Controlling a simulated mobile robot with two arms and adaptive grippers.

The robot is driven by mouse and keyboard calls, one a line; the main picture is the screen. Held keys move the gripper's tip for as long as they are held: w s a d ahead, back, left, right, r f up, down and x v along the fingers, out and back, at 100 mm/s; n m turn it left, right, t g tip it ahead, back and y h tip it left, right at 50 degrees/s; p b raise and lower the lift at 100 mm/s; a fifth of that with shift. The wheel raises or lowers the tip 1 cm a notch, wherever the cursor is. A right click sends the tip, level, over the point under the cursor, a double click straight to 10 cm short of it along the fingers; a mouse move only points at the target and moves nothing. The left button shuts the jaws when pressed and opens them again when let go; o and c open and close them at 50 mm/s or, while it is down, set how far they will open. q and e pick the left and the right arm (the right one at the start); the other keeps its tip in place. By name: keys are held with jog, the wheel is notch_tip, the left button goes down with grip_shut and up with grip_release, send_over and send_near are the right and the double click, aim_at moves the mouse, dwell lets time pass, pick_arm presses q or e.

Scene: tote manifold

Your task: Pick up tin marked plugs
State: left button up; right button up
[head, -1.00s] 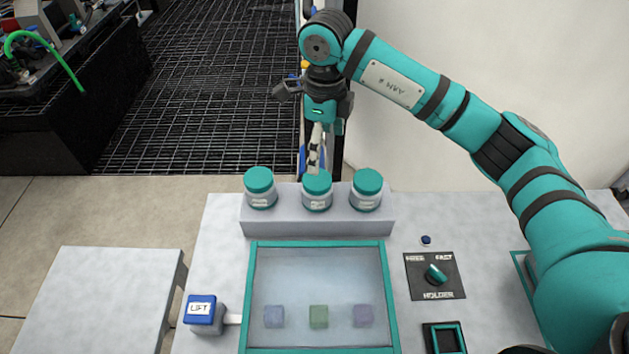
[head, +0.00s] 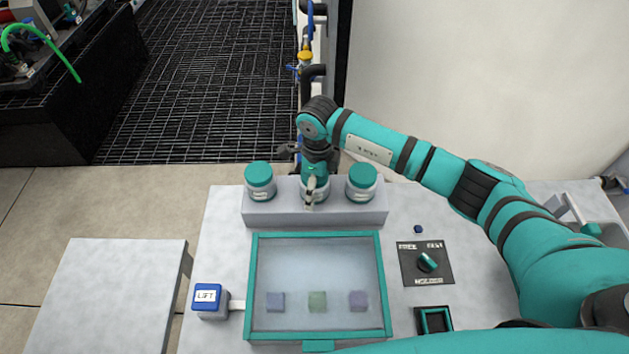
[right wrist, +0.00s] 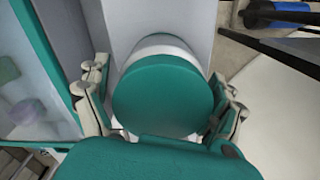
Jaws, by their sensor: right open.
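Three white tins with teal lids stand in a row on a grey step: a left tin (head: 260,182), a middle tin (head: 322,194) and a right tin (head: 361,184). Their labels are too small to read, so I cannot tell which is marked plugs. My right gripper (head: 312,192) is at the middle tin and hides most of its lid. In the right wrist view, the open fingers of the right gripper (right wrist: 160,108) lie on both sides of a teal lid (right wrist: 162,92). I cannot tell whether they touch it. My left gripper is not in view.
A teal-framed case (head: 254,290) with a clear top holds three small blocks in front of the step (head: 290,216). A blue LIFT button (head: 206,296) is at its left. A black knob panel (head: 427,263) is at its right. A bare side table (head: 110,290) stands left.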

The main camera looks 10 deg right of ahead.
jog(key=shift+f, duration=0.3)
jog(key=c, duration=1.2)
jog(key=shift+c, duration=0.2)
